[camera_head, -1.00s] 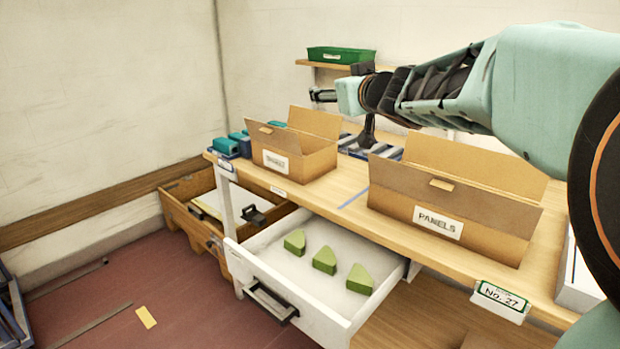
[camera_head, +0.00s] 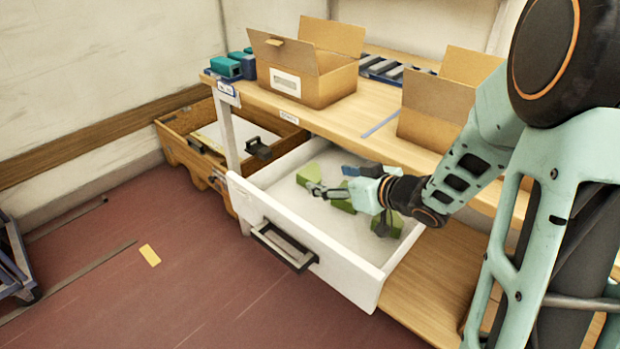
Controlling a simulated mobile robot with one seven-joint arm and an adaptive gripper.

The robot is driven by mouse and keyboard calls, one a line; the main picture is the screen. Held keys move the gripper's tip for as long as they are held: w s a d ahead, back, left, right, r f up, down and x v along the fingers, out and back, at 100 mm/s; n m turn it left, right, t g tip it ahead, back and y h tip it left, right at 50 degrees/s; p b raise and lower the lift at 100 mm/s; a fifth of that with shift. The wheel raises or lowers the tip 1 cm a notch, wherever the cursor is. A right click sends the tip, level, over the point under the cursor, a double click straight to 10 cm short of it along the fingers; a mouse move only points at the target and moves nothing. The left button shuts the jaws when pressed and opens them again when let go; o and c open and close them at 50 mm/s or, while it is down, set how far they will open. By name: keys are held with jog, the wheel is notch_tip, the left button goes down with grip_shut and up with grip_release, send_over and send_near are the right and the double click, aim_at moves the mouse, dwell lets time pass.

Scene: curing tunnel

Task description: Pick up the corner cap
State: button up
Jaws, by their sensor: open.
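Several green wedge-shaped blocks, likely the corner caps, lie in the open white drawer (camera_head: 345,275). The left one (camera_head: 309,173) shows most clearly. The middle one (camera_head: 343,202) is partly covered by my gripper, and the right one (camera_head: 395,224) is partly behind my wrist. My gripper (camera_head: 316,189) is open and low over the drawer, its fingers pointing left. The fingertips are close to the left block, at its near side. I cannot tell whether they touch it.
The bench holds an open cardboard box (camera_head: 310,85), another box (camera_head: 430,125) partly behind my arm, and teal items (camera_head: 225,67). A wooden crate (camera_head: 180,150) stands left of the drawer. The red floor (camera_head: 120,260) in front is mostly clear.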

aim_at(317, 176)
jog(key=x, duration=0.3)
jog(key=shift+b, duration=0.35)
jog(key=b+x, duration=0.2)
jog(key=x, duration=0.2)
jog(key=shift+a+f, duration=0.1)
jog(key=shift+a, duration=0.1)
jog(key=shift+w+a, duration=0.2)
jog(key=shift+w, duration=0.1)
jog(key=c, duration=0.9)
